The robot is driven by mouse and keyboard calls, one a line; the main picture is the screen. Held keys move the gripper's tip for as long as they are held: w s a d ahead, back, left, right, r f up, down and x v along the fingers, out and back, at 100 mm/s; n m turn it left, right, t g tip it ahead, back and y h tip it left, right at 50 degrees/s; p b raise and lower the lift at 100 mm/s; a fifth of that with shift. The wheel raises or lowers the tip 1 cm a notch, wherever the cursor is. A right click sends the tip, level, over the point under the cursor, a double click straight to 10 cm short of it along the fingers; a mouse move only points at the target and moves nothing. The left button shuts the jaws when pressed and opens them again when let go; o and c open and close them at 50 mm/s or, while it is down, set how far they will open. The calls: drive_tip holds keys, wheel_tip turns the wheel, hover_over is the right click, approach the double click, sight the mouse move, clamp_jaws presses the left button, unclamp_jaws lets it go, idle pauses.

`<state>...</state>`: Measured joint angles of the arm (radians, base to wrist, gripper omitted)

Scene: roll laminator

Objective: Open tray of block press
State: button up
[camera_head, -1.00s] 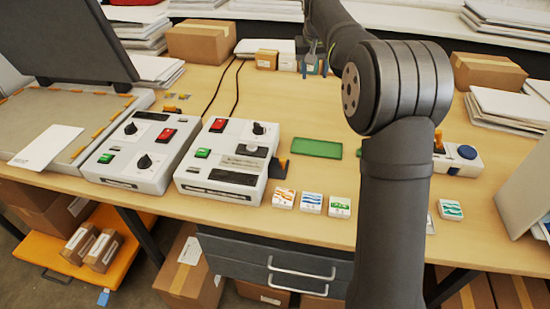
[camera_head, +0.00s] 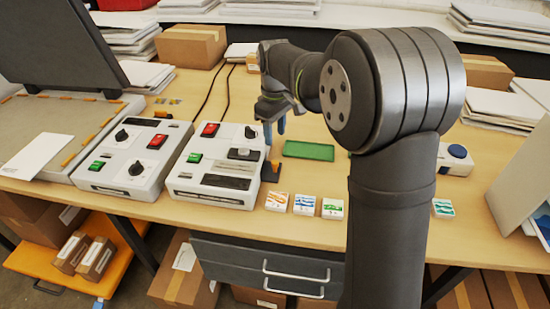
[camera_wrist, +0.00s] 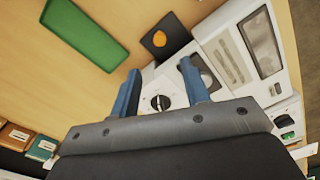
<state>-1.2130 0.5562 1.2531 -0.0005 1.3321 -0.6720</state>
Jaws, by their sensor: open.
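No label that I can read names the block press. A white machine (camera_head: 215,165) with a red switch, a green switch and a dark front slot stands left of centre. A black plate with an orange knob (camera_head: 275,165) sits at its right side; it also shows in the wrist view (camera_wrist: 168,37). A white device with a blue button (camera_head: 455,158) is partly hidden behind my arm at the right. My gripper (camera_head: 275,130) is open and empty above the white machine's rear right corner. In the wrist view its blue fingers (camera_wrist: 162,76) are apart over the machine's knob area.
A second white control box (camera_head: 132,158) stands close at the left. A green tray (camera_head: 309,150) lies flat right of my gripper. Several small picture blocks (camera_head: 304,204) line the table's front edge. Cardboard boxes and paper stacks stand along the back.

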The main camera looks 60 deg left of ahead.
sight(276, 162)
wheel_tip(276, 162, down, 10)
drive_tip(key=shift+f, duration=0.1)
idle(0.4)
clamp_jaws()
drive_tip(key=shift+w, duration=0.15)
